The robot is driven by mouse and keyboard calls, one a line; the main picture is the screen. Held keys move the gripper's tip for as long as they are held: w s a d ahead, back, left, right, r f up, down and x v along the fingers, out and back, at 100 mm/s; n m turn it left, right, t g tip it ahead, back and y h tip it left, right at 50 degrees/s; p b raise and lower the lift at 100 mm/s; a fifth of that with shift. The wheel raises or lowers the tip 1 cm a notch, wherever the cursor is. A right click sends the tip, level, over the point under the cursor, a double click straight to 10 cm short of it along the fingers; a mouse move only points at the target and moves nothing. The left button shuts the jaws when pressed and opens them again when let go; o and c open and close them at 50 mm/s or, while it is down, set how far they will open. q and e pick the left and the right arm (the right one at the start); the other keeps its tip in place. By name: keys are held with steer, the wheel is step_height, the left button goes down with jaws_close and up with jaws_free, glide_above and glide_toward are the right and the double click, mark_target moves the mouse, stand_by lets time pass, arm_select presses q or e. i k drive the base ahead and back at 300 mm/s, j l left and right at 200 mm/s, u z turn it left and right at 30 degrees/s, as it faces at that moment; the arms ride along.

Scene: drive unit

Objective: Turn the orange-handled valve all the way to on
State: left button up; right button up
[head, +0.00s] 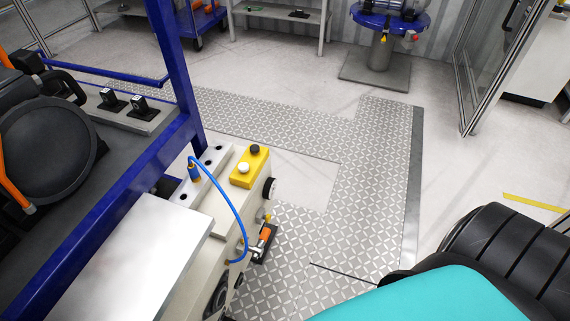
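The orange-handled valve (266,236) is small in the head view, low on the right-hand side of a cream-coloured unit (224,206). Its short orange handle stands tilted close to the side wall. A small silver part and a dark part show just below the handle. A yellowish fitting sits just above it. The picture is too small to read any on or off mark. Neither of my grippers is in view.
A yellow box (250,168) with a black and a white knob sits on the unit above the valve. A blue hose (236,214) loops down near the valve. A blue frame (176,75) rises at left. Patterned floor plates (375,160) right of the unit are clear.

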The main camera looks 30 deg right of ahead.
mark_target(258, 251)
steer(key=z, duration=0.8)
steer(key=l+u, duration=0.25)
